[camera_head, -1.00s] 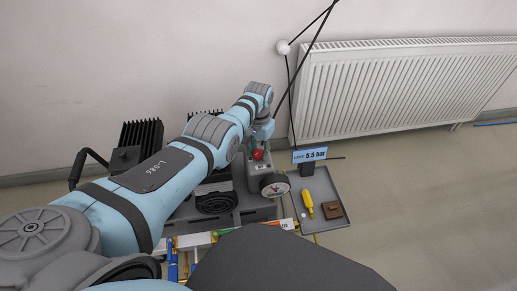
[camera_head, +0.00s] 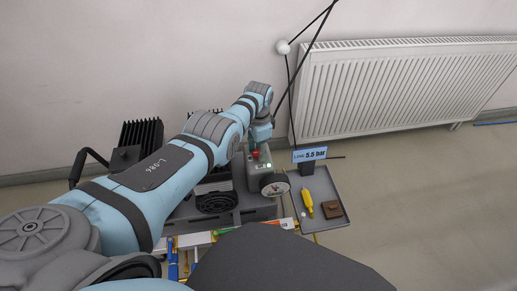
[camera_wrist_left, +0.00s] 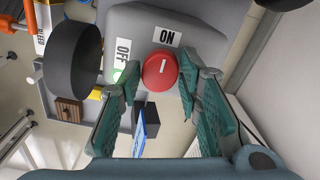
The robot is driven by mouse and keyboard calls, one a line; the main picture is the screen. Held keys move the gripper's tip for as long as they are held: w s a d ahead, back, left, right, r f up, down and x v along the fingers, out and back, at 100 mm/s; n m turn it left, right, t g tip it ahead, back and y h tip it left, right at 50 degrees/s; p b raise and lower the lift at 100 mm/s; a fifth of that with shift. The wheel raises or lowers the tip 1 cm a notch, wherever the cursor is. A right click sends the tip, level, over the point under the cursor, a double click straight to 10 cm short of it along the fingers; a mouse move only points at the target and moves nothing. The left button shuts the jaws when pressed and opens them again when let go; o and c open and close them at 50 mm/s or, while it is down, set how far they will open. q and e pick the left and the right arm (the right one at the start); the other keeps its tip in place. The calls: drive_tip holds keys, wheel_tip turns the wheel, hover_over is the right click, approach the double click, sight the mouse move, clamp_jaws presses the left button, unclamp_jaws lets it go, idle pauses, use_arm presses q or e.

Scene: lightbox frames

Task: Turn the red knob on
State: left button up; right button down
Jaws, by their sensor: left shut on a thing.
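The red knob (camera_head: 256,154) sits on a grey box (camera_head: 260,180) beyond the bench's middle. In the left wrist view the knob (camera_wrist_left: 160,70) has a white mark that points toward the ON label (camera_wrist_left: 167,38). The OFF label (camera_wrist_left: 122,52) is to its left, with a small green light (camera_wrist_left: 118,75) near it. My left gripper (camera_wrist_left: 167,76) is shut on the knob, one finger on each side. In the head view the arm comes down from above onto the knob and partly hides it. My right gripper is not in view.
A grey tray (camera_head: 326,219) right of the box holds a yellow bottle (camera_head: 308,202) and a brown block (camera_head: 332,209). A blue 5.5 bar display (camera_head: 309,155) stands behind. A round dark wheel (camera_head: 274,185) is on the box's front. A radiator (camera_head: 400,95) lines the wall.

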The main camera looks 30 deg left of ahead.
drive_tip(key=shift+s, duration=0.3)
use_arm(q)
drive_tip(key=o, duration=1.1)
drive_tip(key=shift+o, duration=0.2)
drive_tip(key=shift+r, duration=0.1)
wheel_tip(320, 180, up, 12)
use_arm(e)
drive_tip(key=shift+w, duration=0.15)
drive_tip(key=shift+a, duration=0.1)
